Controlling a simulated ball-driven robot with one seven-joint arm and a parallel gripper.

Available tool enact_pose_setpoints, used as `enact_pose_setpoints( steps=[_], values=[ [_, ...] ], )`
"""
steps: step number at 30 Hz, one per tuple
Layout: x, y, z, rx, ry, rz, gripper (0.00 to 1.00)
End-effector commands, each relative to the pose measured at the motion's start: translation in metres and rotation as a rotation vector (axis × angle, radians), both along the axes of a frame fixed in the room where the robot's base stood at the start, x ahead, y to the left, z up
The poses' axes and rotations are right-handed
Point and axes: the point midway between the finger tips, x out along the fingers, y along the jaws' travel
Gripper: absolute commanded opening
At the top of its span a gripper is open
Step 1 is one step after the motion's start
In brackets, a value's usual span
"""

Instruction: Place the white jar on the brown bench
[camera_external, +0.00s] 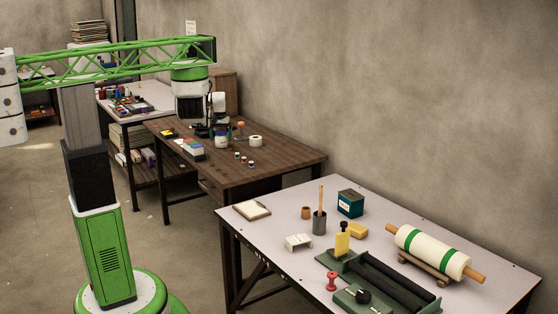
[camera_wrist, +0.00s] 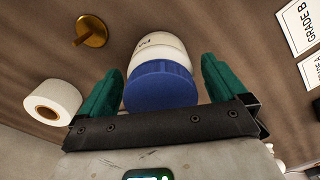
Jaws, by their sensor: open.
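The white jar (camera_wrist: 160,48) with a blue lid (camera_wrist: 162,86) is in the wrist view, lid toward me, against a brown wooden surface. My gripper (camera_wrist: 160,72) is open, with one green finger on each side of the jar and a visible gap on both sides. In the external view my gripper (camera_external: 213,126) is low over the brown bench (camera_external: 285,157), and the jar (camera_external: 222,141) shows just below it, small and partly hidden. The jar appears to stand on the bench, but its base is hard to see.
A white tape roll (camera_wrist: 55,102) and a brass-coloured piece (camera_wrist: 91,31) lie left of the jar. Printed cards (camera_wrist: 298,28) lie at the right. A grey-topped table (camera_external: 400,215) holding tools and a roller stands nearer the camera.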

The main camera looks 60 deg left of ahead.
Motion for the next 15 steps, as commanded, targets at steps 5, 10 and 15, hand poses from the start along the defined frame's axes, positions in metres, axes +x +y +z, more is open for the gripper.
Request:
enact_pose_setpoints(
  steps=[5,10,15],
  values=[
    [0.000,0.001,0.011,0.003,-0.001,0.000,0.99],
    [0.001,0.001,0.041,0.005,-0.002,0.000,0.99],
    [0.001,0.001,0.076,0.003,-0.002,0.000,0.99]
  ],
)
